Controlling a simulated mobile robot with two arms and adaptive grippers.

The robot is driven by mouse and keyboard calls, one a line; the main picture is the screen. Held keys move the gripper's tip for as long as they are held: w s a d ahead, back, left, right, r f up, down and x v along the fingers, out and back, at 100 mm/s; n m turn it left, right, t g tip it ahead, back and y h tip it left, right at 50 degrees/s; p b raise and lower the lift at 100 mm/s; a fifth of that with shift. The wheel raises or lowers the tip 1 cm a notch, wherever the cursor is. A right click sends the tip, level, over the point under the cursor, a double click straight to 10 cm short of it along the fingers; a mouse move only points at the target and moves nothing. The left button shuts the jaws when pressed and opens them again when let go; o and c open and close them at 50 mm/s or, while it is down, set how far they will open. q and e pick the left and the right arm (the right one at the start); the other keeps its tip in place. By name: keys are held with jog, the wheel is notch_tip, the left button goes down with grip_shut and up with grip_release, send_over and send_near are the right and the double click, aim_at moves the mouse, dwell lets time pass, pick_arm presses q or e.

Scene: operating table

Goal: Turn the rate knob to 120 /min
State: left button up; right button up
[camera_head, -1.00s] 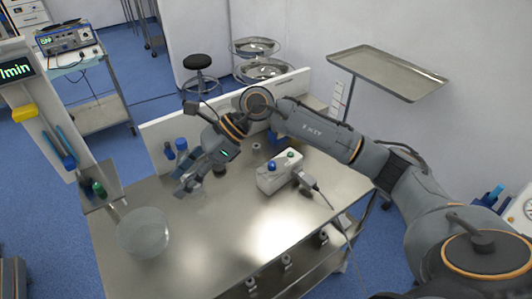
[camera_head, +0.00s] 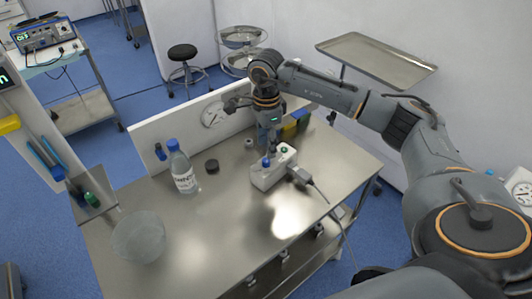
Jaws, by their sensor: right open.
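A white box (camera_head: 261,181) on the steel table has a blue knob (camera_head: 266,162) on top and a small green part (camera_head: 284,149) beside it. The rate knob is probably this blue knob, but no scale is readable. My right gripper (camera_head: 271,150) points down at the box, its fingertips close to the blue knob. It is open; I cannot tell whether it touches the knob. A dark display (camera_head: 4,78) with green characters is cut off at the left edge; its value is not readable. My left gripper is not in view.
A bottle with a blue cap (camera_head: 183,172), a dark round piece (camera_head: 212,166) and a clear bowl (camera_head: 139,238) stand on the table (camera_head: 215,225). A cable and plug (camera_head: 300,177) leave the box's right side. A white panel (camera_head: 160,140) bounds the back.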

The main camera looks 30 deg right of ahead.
aim_at(266, 160)
jog(key=shift+f+p, duration=0.5)
jog(key=shift+f, duration=2.25)
jog(key=shift+a, duration=0.1)
grip_shut()
